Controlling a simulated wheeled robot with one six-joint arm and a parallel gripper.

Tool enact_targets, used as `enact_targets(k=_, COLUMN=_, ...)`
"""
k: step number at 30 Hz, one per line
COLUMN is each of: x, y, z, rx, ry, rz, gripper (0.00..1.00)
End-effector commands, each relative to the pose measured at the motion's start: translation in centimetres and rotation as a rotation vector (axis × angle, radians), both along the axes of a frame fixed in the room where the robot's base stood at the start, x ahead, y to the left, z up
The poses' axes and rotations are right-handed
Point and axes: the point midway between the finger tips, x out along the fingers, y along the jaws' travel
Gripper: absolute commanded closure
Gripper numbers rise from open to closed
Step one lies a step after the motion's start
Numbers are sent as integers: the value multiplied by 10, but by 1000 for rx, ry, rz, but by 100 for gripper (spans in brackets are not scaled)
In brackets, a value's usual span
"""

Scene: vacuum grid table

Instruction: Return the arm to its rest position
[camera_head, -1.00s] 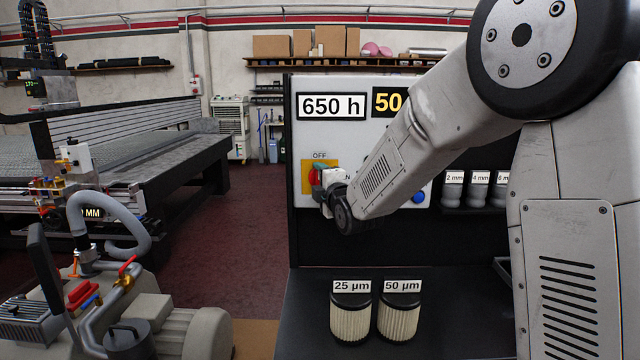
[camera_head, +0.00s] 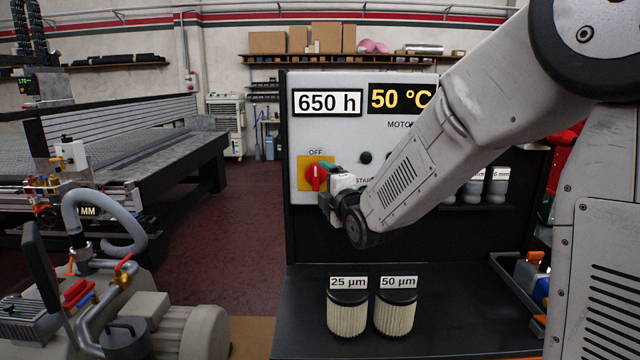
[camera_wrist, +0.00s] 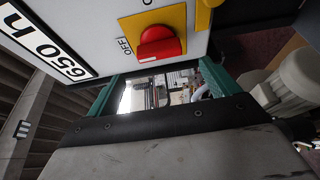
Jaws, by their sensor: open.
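My arm reaches in from the right in the head view, with my gripper (camera_head: 327,188) in front of the control panel (camera_head: 300,135), beside and just below the red OFF switch (camera_head: 316,176) on its yellow plate. In the wrist view the green fingers of my gripper (camera_wrist: 160,76) stand wide apart with nothing between them. The red switch (camera_wrist: 158,46) shows just beyond the fingers there, apart from them as far as I can see. My forearm hides part of the panel's lower right.
Two filters labelled 25 µm (camera_head: 347,314) and 50 µm (camera_head: 396,314) stand on the black shelf (camera_head: 300,335) below my arm. A pump (camera_head: 150,320) stands at lower left, a grid table (camera_head: 120,165) behind it. Floor (camera_head: 235,235) between is clear.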

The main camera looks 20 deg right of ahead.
Motion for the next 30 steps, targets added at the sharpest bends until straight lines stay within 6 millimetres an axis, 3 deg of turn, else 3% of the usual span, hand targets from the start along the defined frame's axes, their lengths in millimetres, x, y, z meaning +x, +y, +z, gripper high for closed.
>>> enact_targets(k=5, x=-10, y=-1, z=0, rx=0, ry=1, rz=0, gripper=13)
enact_targets(k=19, x=-9, y=-1, z=-2, rx=34, ry=13, rz=-1, gripper=13)
enact_targets(k=22, x=-11, y=-3, z=-26, rx=145, ry=134, rz=-20, gripper=13)
enact_targets(k=25, x=-26, y=-7, z=-70, rx=310, ry=355, rz=-83, gripper=13)
enact_targets(k=30, x=-91, y=-15, z=-112, rx=615, ry=717, rz=-303, gripper=13)
